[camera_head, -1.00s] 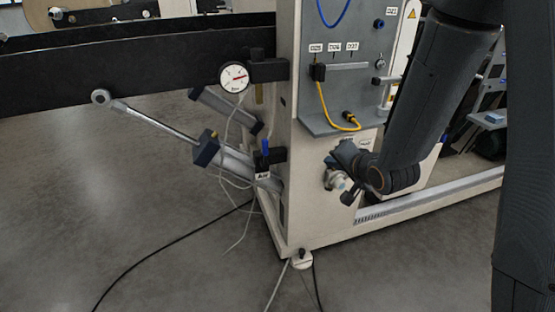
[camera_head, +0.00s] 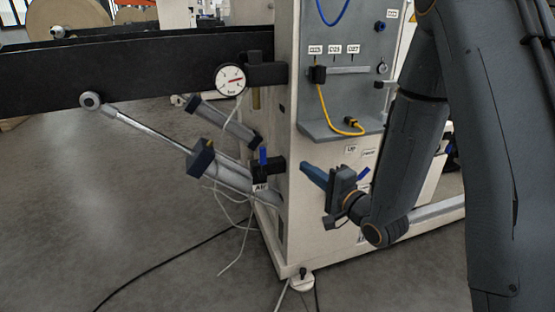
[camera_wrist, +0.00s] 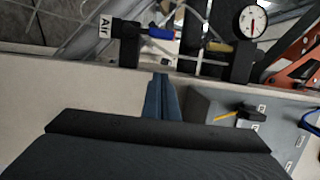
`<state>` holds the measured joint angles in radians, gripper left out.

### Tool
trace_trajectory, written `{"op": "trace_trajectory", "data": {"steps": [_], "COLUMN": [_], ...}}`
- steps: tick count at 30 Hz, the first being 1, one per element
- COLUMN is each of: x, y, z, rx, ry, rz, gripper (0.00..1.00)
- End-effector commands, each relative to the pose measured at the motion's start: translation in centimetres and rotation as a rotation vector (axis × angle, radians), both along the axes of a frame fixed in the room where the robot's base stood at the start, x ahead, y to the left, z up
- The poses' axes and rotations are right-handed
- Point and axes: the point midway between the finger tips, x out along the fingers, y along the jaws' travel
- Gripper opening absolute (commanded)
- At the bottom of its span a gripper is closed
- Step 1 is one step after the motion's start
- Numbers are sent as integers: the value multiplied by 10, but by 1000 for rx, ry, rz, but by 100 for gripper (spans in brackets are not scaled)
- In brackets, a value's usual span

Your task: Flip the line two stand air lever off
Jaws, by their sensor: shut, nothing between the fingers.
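The air valve is a dark block (camera_head: 268,170) with a small blue lever (camera_head: 263,156) standing upright on it and a white "Air" label (camera_head: 261,188) below. In the wrist view the lever (camera_wrist: 160,33) sticks out sideways from the block, near the "Air" label (camera_wrist: 104,24). My gripper (camera_head: 306,168) is shut and empty, its blue fingers pointing left at the machine's side panel, to the right of the valve. In the wrist view the fingertips (camera_wrist: 160,76) sit below the lever, with a gap between.
A grey shelf (camera_head: 335,128) with a yellow cable (camera_head: 326,110) juts out above my gripper. Open floor lies left.

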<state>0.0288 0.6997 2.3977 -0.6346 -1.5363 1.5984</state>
Motion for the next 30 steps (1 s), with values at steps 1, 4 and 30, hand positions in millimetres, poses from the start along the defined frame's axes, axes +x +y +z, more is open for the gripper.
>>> {"op": "trace_trajectory", "data": {"steps": [1, 4, 30], "x": [1, 6, 69], "y": [1, 5, 93], "z": [0, 0, -1], "rx": [-1, -1, -1], "ry": [-1, -1, 0], "rz": [1, 2, 0], "gripper": [0, 0, 0]}}
